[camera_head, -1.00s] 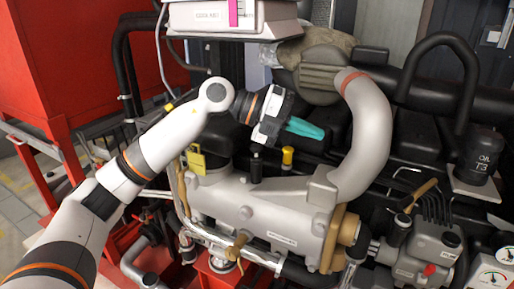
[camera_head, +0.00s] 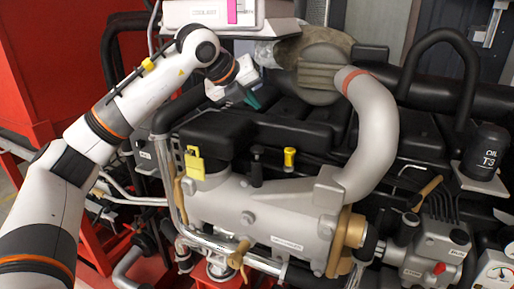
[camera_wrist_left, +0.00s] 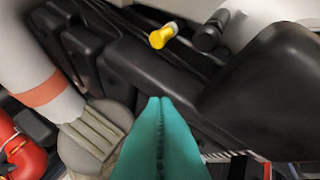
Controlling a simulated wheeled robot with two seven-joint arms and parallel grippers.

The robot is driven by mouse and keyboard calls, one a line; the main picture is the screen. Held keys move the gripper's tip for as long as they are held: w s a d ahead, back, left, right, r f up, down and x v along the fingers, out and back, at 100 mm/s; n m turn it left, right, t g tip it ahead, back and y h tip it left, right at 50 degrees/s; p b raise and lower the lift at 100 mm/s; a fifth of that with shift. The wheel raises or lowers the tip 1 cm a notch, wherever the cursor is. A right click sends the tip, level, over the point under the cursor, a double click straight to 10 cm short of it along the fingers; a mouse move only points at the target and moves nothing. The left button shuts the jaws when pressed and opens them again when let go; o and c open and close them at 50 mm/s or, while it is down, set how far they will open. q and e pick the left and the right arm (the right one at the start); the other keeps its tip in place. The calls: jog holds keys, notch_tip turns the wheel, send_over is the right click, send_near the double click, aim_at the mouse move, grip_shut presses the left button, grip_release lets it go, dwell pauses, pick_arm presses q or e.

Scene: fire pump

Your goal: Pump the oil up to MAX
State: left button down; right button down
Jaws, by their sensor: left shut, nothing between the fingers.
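My left gripper (camera_head: 252,100) is raised over the back left of the engine, below the white coolant box, with only a bit of its teal fingers showing. In the left wrist view its teal fingers (camera_wrist_left: 158,102) are pressed together and empty. A tan-handled lever (camera_head: 428,190) sits on a grey block (camera_head: 432,245) at the lower right. My gripper is far to the left of both. No MAX mark is readable. My right gripper is not in view.
A yellow knob (camera_head: 290,158) and a black knob (camera_head: 257,170) stand on the engine; the yellow one shows in the wrist view (camera_wrist_left: 160,36). A thick grey pipe (camera_head: 376,130) arches across the middle. The coolant box (camera_head: 205,14) hangs above. Gauges (camera_head: 497,275) are at lower right.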

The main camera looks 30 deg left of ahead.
pick_arm(q)
jog(key=b, duration=0.5)
send_over(253, 149)
notch_tip(253, 149, down, 8)
jog(key=shift+r, duration=0.15)
jog(key=shift+f+b, duration=0.6)
jog(key=shift+b, duration=0.1)
jog(key=shift+f, duration=0.1)
dwell(1.0)
jog(key=shift+f+b, duration=0.25)
jog(key=shift+b, duration=0.15)
jog(key=shift+f, duration=0.2)
